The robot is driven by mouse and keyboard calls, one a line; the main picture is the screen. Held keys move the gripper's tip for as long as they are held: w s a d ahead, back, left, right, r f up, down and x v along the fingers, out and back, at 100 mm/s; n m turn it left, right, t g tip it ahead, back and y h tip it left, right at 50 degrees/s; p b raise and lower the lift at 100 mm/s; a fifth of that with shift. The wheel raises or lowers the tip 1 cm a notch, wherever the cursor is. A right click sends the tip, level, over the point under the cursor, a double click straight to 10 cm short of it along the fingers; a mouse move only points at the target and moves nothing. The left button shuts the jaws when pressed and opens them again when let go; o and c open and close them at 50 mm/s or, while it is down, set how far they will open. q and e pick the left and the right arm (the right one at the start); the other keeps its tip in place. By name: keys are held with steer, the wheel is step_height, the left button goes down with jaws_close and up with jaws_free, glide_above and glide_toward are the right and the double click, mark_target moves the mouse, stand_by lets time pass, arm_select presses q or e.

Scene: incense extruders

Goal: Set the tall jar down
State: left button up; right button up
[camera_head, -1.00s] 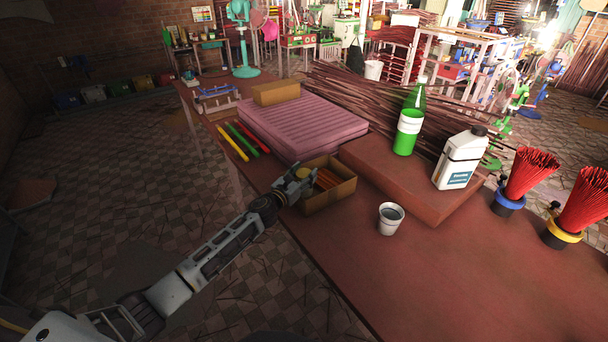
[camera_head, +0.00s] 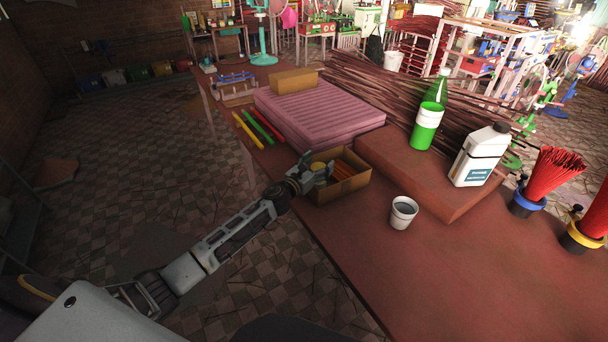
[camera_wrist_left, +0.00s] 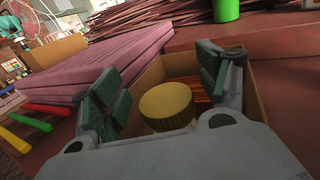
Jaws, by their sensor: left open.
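A round yellow-topped jar (camera_wrist_left: 167,106) stands at the near end of an open cardboard box, seen from above in the left wrist view. Only its top and a little of its side show, so its height is hidden. In the head view just a bit of its yellow top (camera_head: 318,166) shows beside the fingers. My left gripper (camera_head: 320,172) is at the box's left end. Its green-padded fingers (camera_wrist_left: 165,92) are open, one on each side of the jar, with visible gaps. The cardboard box (camera_head: 345,188) also holds orange-red sticks (camera_head: 346,170). My right gripper is out of view.
A grey cup (camera_head: 403,213) stands right of the box. A green bottle (camera_head: 427,128) and a white jug (camera_head: 479,157) stand on a raised board (camera_head: 418,178). A pink ridged slab (camera_head: 318,118) and coloured sticks (camera_head: 262,126) lie behind. The front tabletop (camera_head: 450,270) is clear.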

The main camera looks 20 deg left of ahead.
arm_select(q)
steer(key=shift+r+p, duration=0.55)
steer(key=shift+r, duration=0.05)
steer(key=shift+s+a+f, duration=0.15)
steer(key=shift+s+f, duration=0.05)
steer(key=shift+s, duration=0.15)
steer(key=shift+v, duration=0.8)
steer(key=shift+s+a+b, duration=0.15)
steer(key=shift+s+b, duration=0.15)
steer(key=shift+s, duration=0.4)
steer(key=b+v, duration=0.1)
steer(key=v, duration=0.7)
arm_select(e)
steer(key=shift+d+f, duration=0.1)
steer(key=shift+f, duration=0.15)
arm_select(q)
steer(key=shift+s+r, duration=0.1)
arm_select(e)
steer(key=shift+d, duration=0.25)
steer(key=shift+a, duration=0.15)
